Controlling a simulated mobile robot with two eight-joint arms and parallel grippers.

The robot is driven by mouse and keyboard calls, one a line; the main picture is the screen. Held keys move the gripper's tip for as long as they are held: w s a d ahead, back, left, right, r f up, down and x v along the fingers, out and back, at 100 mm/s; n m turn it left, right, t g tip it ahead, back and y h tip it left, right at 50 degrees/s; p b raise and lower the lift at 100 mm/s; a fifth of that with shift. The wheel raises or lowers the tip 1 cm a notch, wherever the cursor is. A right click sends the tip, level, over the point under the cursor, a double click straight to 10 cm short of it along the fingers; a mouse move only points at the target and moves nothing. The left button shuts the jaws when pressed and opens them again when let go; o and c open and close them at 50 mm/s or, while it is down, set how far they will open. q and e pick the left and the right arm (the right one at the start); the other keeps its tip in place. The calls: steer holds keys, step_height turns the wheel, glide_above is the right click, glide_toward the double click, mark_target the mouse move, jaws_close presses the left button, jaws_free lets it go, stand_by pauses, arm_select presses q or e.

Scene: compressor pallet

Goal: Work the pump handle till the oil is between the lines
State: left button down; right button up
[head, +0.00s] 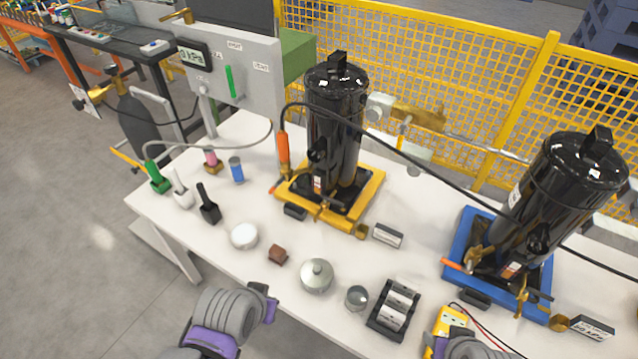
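A black compressor (336,125) stands upright on a yellow base (362,200). A second black compressor (560,195) stands on a blue base (462,240) at the right. An upright orange handle (283,150) with a dark hose stands at the yellow base's left; I cannot tell whether it is the pump handle. The oil level and its lines are too small to make out. My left gripper (267,303) is at the table's front edge, apart from both compressors, its finger gap unclear. My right gripper (438,346) is partly cut off at the bottom, beside a yellow meter (450,320).
A white lidded pot (317,275), a white round dish (244,236), a brown block (278,254), a metal cup (356,297) and a black rack (395,308) line the front. A grey gauge panel (235,70) and yellow mesh fence (470,90) stand behind. Hoses cross the table.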

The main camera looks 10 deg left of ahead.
jaws_close()
stand_by(1.6)
